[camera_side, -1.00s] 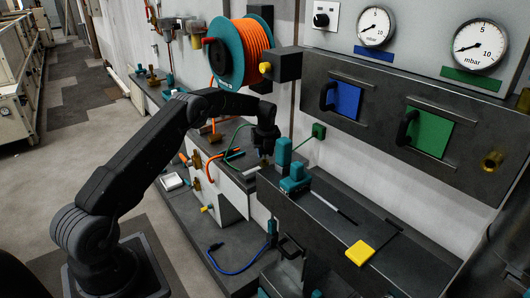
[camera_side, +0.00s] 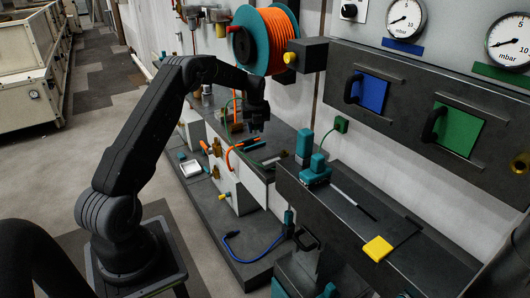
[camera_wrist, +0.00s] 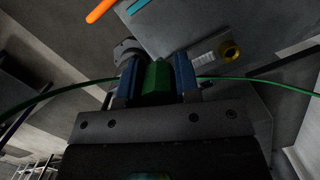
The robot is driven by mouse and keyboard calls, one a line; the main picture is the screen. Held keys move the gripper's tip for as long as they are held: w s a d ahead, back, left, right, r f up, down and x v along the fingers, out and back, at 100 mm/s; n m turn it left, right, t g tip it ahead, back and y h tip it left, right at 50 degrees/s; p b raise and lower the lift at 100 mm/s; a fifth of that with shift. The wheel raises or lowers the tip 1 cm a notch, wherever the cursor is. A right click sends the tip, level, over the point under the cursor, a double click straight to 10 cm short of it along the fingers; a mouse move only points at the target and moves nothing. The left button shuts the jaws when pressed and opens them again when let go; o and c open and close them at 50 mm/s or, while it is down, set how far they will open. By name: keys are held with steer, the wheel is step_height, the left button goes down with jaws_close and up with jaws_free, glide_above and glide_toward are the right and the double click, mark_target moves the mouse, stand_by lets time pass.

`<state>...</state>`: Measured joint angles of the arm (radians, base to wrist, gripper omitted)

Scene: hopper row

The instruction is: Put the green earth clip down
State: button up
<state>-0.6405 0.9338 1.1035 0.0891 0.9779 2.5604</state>
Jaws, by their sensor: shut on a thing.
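My gripper (camera_side: 258,131) hangs over the middle of the dark bench, left of the teal blocks in the side view. In the wrist view my gripper (camera_wrist: 158,70) is shut on the green earth clip (camera_wrist: 157,84), which sits between its two blue fingers. A thin green cable (camera_wrist: 235,79) shows to both sides of the clip in the wrist view. The clip is too small and dark to make out in the side view. A surface lies below the fingers; I cannot tell how far.
Teal blocks (camera_side: 315,172) stand on the dark shelf right of my gripper, with a yellow block (camera_side: 378,248) farther along. A green box (camera_side: 341,124) is on the wall. An orange cable reel (camera_side: 268,40) hangs behind. A blue cable (camera_side: 250,250) lies below.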

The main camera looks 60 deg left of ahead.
steer(key=s+a+r, duration=0.2)
steer(key=s+a, duration=0.3)
steer(key=s, duration=0.3)
glide_above(261, 153)
steer(key=f, duration=0.7)
steer(key=shift+d, duration=0.25)
steer(key=shift+f, duration=1.95)
steer(key=shift+f, duration=0.1)
steer(key=o, duration=1)
